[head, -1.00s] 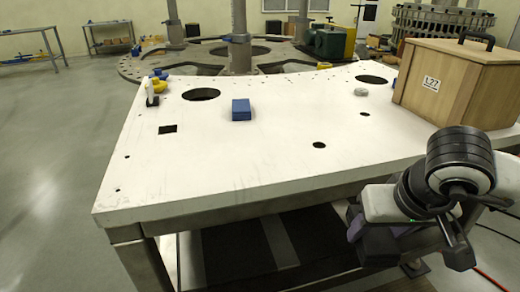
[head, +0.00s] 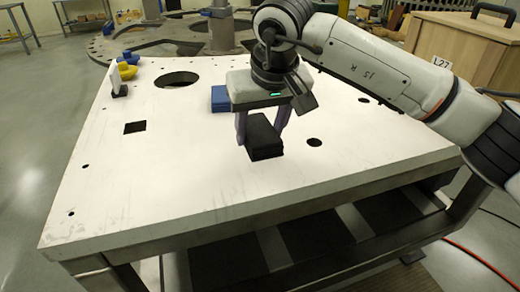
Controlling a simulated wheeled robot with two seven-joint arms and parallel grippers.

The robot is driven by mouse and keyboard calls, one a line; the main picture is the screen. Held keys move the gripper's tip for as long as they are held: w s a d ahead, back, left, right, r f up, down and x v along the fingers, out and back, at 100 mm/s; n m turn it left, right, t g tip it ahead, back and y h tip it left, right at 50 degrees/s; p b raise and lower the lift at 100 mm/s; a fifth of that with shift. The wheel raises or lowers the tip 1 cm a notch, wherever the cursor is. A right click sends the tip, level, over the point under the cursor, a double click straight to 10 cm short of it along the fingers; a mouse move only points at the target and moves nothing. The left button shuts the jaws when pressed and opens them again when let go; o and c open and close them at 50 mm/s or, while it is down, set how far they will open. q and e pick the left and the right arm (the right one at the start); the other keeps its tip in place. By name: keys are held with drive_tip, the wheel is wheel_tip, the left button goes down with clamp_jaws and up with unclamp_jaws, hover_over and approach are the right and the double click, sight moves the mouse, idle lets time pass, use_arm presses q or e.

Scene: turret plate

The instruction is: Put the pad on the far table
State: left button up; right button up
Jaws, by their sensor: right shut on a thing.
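My right gripper (head: 261,126) is shut on a dark, nearly black block, which looks like the pad (head: 265,151). It points down and holds the pad over the middle of the white table plate (head: 190,185). I cannot tell whether the pad touches the plate or hangs just above it. Part of the pad is hidden between the fingers. Other tables stand far off at the upper left, one (head: 20,32) at the left edge and one (head: 84,20) by the back wall. My left gripper is not in view.
A blue block (head: 220,99) lies just behind my right gripper, partly hidden. The plate has round holes (head: 177,79) and a square hole (head: 134,127). Yellow and blue pieces (head: 127,70) sit at its far left corner. A wooden box (head: 455,48) stands at the right. The plate's left front is clear.

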sight(260, 165)
wheel_tip(260, 165, down, 5)
drive_tip(key=shift+r, duration=0.1)
idle(0.3)
drive_tip(key=shift+f, duration=0.25)
drive_tip(key=o, duration=1)
drive_tip(key=shift+o, duration=0.2)
